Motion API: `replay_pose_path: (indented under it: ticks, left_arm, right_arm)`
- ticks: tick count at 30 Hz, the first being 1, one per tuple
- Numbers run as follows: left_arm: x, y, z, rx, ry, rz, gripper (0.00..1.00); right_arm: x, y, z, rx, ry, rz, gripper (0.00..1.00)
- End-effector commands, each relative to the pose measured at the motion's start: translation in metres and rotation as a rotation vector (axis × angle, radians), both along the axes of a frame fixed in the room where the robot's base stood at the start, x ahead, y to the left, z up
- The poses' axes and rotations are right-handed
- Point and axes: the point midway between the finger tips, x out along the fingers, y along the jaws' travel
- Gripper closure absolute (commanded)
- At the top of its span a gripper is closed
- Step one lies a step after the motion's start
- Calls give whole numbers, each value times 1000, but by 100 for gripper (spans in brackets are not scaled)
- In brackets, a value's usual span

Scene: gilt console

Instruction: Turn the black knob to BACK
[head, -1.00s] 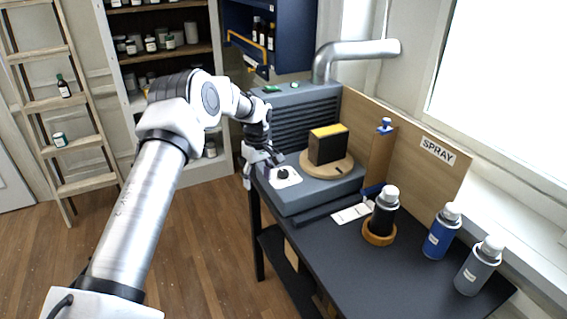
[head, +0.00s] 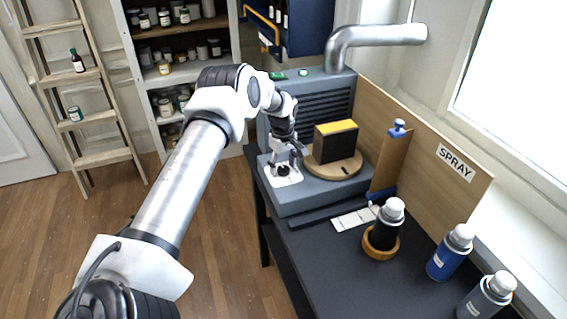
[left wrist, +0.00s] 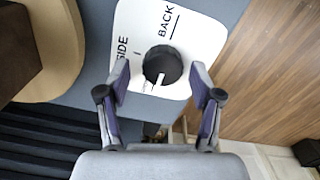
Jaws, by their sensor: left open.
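The black knob (head: 283,170) sits on a white plate (head: 294,180) at the front of the grey machine. In the left wrist view the knob (left wrist: 162,64) has a white pointer line directed down, away from the word BACK (left wrist: 166,20) at the plate's top. My left gripper (head: 284,162) is over the plate. In the left wrist view its open fingers (left wrist: 160,80) stand either side of the knob's lower part, with gaps on both sides. My right gripper is not in view.
A round wooden turntable (head: 340,168) with a black, yellow-topped block (head: 336,142) stands just right of the knob plate. A board marked SPRAY (head: 430,150) runs along the right. A black bottle (head: 387,225) in a wooden ring and two other bottles stand nearer on the dark table.

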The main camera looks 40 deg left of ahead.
Motion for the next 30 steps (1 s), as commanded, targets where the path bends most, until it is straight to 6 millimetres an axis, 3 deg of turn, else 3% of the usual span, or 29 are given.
replay_pose_path:
  ticks: [6, 11, 12, 23, 30]
  left_arm:
    - [0, 0, -1, 0, -1, 0, 35]
    - [0, 0, -1, -1, 0, 0, 91]
    - [0, 0, -1, -1, 0, 0, 95]
    - [-1, 0, -3, -1, 3, -26, 95]
    - [-1, -1, -5, -2, 5, -134, 95]
  right_arm:
    - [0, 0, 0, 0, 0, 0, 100]
    - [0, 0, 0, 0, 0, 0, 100]
    - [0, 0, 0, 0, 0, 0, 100]
    - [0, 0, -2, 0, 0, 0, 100]
    - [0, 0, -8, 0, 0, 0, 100]
